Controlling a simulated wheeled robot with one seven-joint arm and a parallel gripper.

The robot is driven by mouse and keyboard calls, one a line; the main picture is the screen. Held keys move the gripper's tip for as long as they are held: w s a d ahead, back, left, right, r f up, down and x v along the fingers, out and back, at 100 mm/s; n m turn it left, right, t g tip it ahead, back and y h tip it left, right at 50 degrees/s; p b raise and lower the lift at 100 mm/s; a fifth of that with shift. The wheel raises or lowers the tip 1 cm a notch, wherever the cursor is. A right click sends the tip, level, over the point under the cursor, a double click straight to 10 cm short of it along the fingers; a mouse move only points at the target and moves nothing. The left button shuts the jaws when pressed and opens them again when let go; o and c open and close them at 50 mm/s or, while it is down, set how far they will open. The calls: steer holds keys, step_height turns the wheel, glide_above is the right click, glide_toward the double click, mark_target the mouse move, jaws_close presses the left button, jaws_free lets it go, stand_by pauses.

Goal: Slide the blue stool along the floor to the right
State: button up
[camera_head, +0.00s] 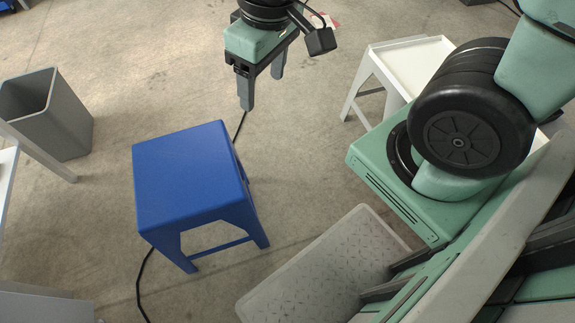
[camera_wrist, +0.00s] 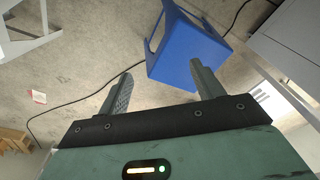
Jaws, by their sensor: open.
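The blue stool (camera_head: 188,175) stands upright on the concrete floor, left of the middle in the head view. Its flat square seat and open legs show. My gripper (camera_head: 262,92) hangs above the floor beyond the stool's far right corner. Its two fingers are apart, with nothing between them, and it does not touch the stool. In the wrist view, the stool (camera_wrist: 188,48) shows beyond the fingertips, partly behind the right finger. The open gripper (camera_wrist: 160,85) fills the lower part of that view.
A grey bin (camera_head: 48,112) stands left of the stool. A white stool-like stand (camera_head: 408,62) is at upper right. A grey textured mat or platform (camera_head: 318,268) lies right of the stool, near my base. A black cable (camera_head: 143,285) runs along the floor by the stool.

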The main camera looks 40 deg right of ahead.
steer(key=w+d+f+m+t+y+b, duration=0.1)
steer(key=w+d+f+m+y+b, duration=0.4)
steer(key=f, duration=1.6)
steer(key=w+d+f+m+t+y+b, duration=0.2)
steer(key=w+d+f+m+y+b, duration=0.4)
steer(key=f, duration=1.6)
steer(key=w+d+f+m+t+y+b, duration=0.1)
steer(key=w+d+f+m+y+b, duration=0.4)
steer(key=f+m+b, duration=0.8)
steer(key=shift+w+d+f+m+b, duration=0.4)
steer(key=shift+w+d+f+b, duration=1.35)
steer(key=shift+f, duration=2.9)
steer(key=shift+w+a+b, duration=0.35)
steer(key=shift+a+b, duration=0.25)
steer(key=shift+b, duration=0.05)
steer(key=shift+a, duration=0.1)
